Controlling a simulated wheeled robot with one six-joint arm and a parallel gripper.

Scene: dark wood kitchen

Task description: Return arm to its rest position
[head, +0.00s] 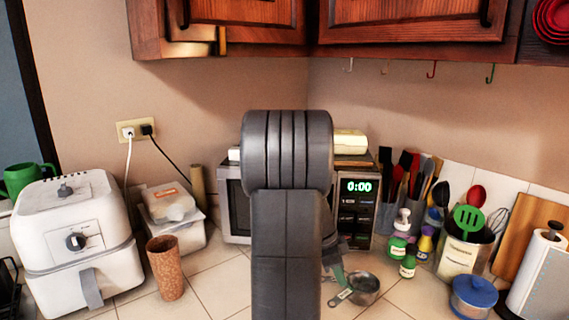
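My arm (286,240) stands upright in the middle of the head view, a dark grey link with a thick rounded joint on top. It blocks the middle of the microwave and part of the counter. A small dark part (331,250) shows just right of the link, low down, and may belong to my wrist or gripper. The fingertips cannot be made out, so I cannot tell whether the gripper is open or holds anything. A metal measuring cup (365,287) lies on the counter close to the right of this part.
A white air fryer (75,240) and a brown cork-like cup (166,268) stand left. The microwave (357,212) is behind my arm. Utensil holders, small bottles and a blue-lidded pot (474,297) crowd the right. Wooden cabinets (410,22) hang above.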

